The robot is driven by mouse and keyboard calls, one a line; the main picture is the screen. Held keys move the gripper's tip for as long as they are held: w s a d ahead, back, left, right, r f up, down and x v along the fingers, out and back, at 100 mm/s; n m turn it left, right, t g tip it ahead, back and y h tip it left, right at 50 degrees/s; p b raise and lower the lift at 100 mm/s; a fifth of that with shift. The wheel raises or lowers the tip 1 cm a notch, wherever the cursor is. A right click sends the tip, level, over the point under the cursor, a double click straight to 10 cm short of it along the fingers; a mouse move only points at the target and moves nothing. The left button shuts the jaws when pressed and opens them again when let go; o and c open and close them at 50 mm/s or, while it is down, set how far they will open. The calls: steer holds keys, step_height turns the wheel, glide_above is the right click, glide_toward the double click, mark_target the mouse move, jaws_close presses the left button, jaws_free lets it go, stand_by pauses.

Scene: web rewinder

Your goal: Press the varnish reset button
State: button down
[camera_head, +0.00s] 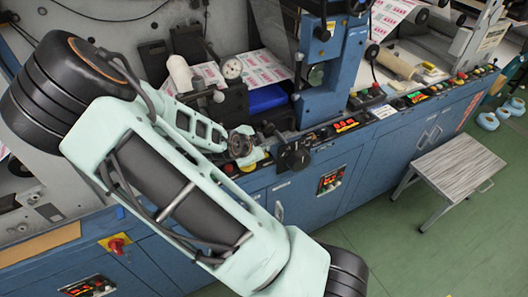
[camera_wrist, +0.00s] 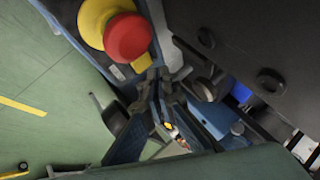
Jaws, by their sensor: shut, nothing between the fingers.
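My gripper (camera_head: 243,142) is over the machine's front control ledge, left of a black knob (camera_head: 293,156). It also shows in the wrist view (camera_wrist: 158,90), where its dark fingers are together with nothing between them. A red mushroom button on a yellow base (camera_wrist: 128,36) is large and close in the wrist view, above and left of the fingers. Several small buttons and red-lit displays (camera_head: 346,125) line the ledge to the right. Labels are too small to read, so I cannot tell which button is the varnish reset. My arm hides part of the ledge.
Blue cabinets (camera_head: 382,163) run under the ledge. A red rotary switch on yellow (camera_head: 116,245) is at lower left. A blue upright (camera_head: 333,75) and rollers stand behind the ledge. A grey step stool (camera_head: 455,165) stands on the open green floor.

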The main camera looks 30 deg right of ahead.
step_height(320, 180, up, 5)
steer(key=p, duration=0.5)
stand_by(0.3)
stand_by(0.5)
